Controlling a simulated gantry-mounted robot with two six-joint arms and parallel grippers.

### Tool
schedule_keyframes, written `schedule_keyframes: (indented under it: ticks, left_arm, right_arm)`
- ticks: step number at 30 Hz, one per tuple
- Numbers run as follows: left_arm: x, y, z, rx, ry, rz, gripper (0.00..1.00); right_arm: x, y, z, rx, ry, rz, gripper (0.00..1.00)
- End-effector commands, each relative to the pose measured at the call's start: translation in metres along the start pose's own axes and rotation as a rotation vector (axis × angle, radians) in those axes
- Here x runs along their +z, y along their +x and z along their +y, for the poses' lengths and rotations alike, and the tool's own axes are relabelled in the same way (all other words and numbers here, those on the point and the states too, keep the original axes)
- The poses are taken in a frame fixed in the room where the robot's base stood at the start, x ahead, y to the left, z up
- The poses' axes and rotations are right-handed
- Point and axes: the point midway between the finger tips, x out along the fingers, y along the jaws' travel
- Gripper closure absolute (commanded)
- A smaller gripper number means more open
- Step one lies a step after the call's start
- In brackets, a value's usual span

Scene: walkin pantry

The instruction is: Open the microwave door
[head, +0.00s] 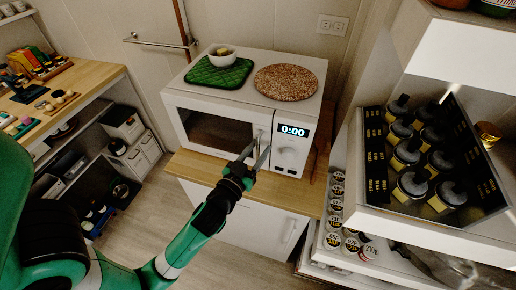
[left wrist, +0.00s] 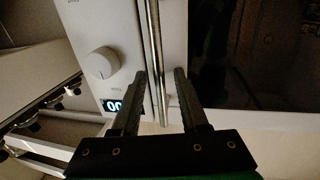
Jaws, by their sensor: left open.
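The white microwave (head: 214,104) stands on a wood-topped cabinet, with its dark door window facing me and its door shut. Its display reads 0:00, with a round knob (head: 288,154) below it. My left gripper (head: 258,152) is at the right edge of the door, in front of the handle. In the left wrist view the vertical metal handle (left wrist: 157,50) runs down to between the two open fingers (left wrist: 160,80). The fingers stand apart on either side of it; I cannot tell whether either touches it. My right gripper is not in view.
On top of the microwave lie a green mat (head: 203,76) with a white bowl (head: 222,58) and a round speckled board (head: 286,82). A shelf unit with dark jars (head: 412,185) stands close on the right. A wooden counter (head: 88,78) is at left. Floor shows between.

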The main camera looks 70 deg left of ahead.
Motion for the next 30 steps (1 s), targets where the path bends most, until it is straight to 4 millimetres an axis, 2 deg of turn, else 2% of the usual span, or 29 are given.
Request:
schedule_keyframes:
  ticks: [2,9,30]
  left_arm:
    - [0.0002,-0.0002,0.0,0.0,0.0,0.0,0.56]
    - [0.0002,-0.0005,0.0,0.0,0.0,0.0,1.0]
    - [0.0002,-0.0006,0.0001,0.0,0.0,0.0,1.0]
  right_arm:
    - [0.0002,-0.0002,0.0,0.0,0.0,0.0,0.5]
    - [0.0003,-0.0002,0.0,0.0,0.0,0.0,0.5]
    - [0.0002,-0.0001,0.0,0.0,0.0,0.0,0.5]
